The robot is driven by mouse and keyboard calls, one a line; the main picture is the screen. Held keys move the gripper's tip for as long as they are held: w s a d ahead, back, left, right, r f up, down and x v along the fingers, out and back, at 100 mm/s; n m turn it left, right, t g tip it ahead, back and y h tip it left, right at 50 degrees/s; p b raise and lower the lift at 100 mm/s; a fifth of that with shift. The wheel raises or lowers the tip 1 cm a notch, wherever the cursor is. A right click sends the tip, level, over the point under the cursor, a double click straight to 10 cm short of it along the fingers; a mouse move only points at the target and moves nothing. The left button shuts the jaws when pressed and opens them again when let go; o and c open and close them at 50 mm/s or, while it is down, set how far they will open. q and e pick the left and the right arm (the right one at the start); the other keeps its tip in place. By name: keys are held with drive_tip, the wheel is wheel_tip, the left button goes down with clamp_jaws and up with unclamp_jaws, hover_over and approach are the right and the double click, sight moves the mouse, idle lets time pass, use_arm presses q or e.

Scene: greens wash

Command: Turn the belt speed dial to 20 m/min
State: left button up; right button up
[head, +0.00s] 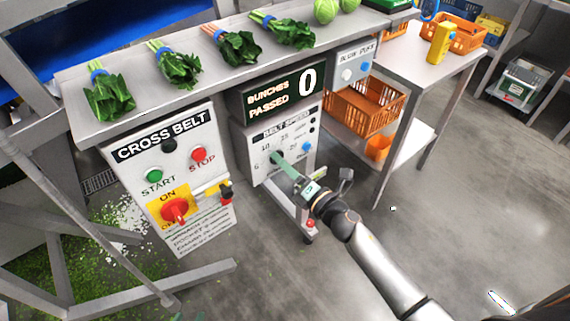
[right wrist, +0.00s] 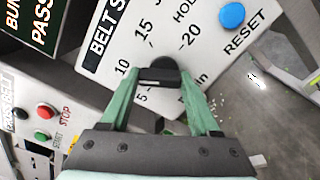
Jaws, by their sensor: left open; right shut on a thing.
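The belt speed dial (right wrist: 165,68) is a black knob on the white belt speed panel (head: 296,135). In the right wrist view its scale shows 5, 10, 15 and 20 around it. My right gripper (head: 277,158) has its green fingers at the panel in the head view. In the right wrist view the right gripper (right wrist: 160,80) is shut on the dial, one finger on each side. The fingers and the grip hide part of the knob, and I cannot tell which number it points to. My left gripper is not in view.
A blue reset button (right wrist: 232,15) sits right of the dial. The cross belt box (head: 175,165) with start, stop and a red switch stands to the left. Above are the counter reading 0 (head: 306,82) and a shelf with greens bunches (head: 178,70).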

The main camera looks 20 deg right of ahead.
use_arm(q)
drive_tip(key=shift+r, duration=0.2)
use_arm(e)
drive_tip(key=shift+m, duration=0.3)
use_arm(q)
drive_tip(key=shift+n+y, duration=0.3)
drive_tip(key=shift+y, duration=0.1)
drive_tip(key=shift+s+a+r+p, duration=0.25)
drive_tip(key=shift+a+r+p, duration=0.2)
drive_tip(key=shift+r+p, duration=0.55)
drive_tip(key=shift+s+a+r+p, duration=0.2)
drive_tip(key=shift+a+r+p, duration=0.25)
drive_tip(key=shift+p, duration=0.9)
drive_tip(key=shift+s+a+r+p, duration=0.35)
drive_tip(key=shift+r+p, duration=0.4)
drive_tip(key=shift+p, duration=0.45)
use_arm(e)
drive_tip(key=shift+w+d+f+m, duration=0.1)
drive_tip(key=shift+d+m, duration=0.05)
drive_tip(key=shift+m, duration=3.75)
drive_tip(key=shift+s+d+f+m, duration=0.1)
drive_tip(key=shift+m, duration=3.8)
drive_tip(key=shift+w+d+m, duration=0.1)
drive_tip(key=shift+d+m, duration=0.05)
drive_tip(key=shift+m, duration=3.75)
use_arm(q)
drive_tip(key=shift+w, duration=0.1)
use_arm(e)
drive_tip(key=o, duration=1.4)
drive_tip(key=shift+c, duration=0.2)
